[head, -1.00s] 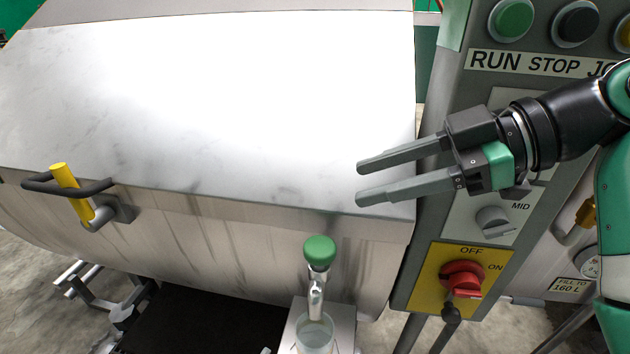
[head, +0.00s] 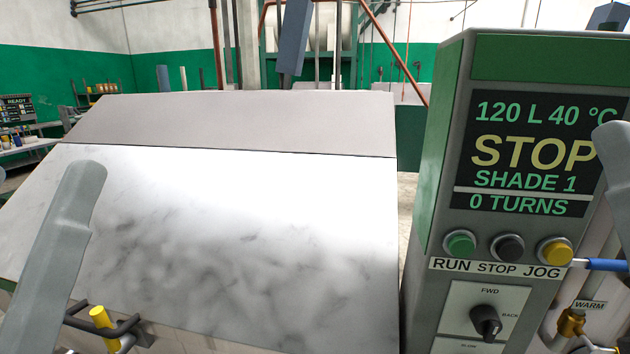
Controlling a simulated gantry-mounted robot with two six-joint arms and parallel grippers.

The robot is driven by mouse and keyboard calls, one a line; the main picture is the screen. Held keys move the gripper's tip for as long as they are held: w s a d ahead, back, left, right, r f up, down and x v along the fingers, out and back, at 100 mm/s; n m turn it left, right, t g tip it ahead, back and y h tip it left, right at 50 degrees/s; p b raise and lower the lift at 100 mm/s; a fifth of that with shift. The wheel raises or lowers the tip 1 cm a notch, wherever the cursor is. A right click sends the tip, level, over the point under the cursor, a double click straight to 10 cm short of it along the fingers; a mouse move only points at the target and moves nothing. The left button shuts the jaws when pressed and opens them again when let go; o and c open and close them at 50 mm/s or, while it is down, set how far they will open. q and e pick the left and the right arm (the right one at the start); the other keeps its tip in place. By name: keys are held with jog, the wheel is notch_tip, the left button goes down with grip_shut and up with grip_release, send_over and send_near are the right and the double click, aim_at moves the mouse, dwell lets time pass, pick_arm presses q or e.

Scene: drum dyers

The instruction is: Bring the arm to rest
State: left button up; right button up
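A grey finger-like part of my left arm (head: 62,250) stands close to the camera at the left edge. A similar grey part of my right arm (head: 612,155) is cut off by the right edge. Neither gripper shows whole, so I cannot tell whether they are open or shut, and no held thing shows. Neither part visibly touches the machine.
The large pale drum cover (head: 230,250) fills the middle, with a yellow-gripped handle (head: 103,322) at lower left. The control box (head: 455,160) stands at right, reading STOP, above RUN, STOP and JOG buttons and a black selector knob (head: 487,320).

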pick_arm(q)
notch_tip(320, 180, up, 40)
jog(key=p, duration=3.7)
jog(key=shift+s+a+f+m, duration=0.2)
jog(key=shift+s+f+m, duration=0.1)
jog(key=shift+m, duration=0.1)
pick_arm(e)
notch_tip(320, 180, up, 37)
jog(key=a+n+y, duration=0.1)
jog(key=y, duration=0.1)
jog(key=shift+n+g, duration=0.3)
jog(key=shift+n, duration=0.1)
jog(key=shift+a, duration=0.1)
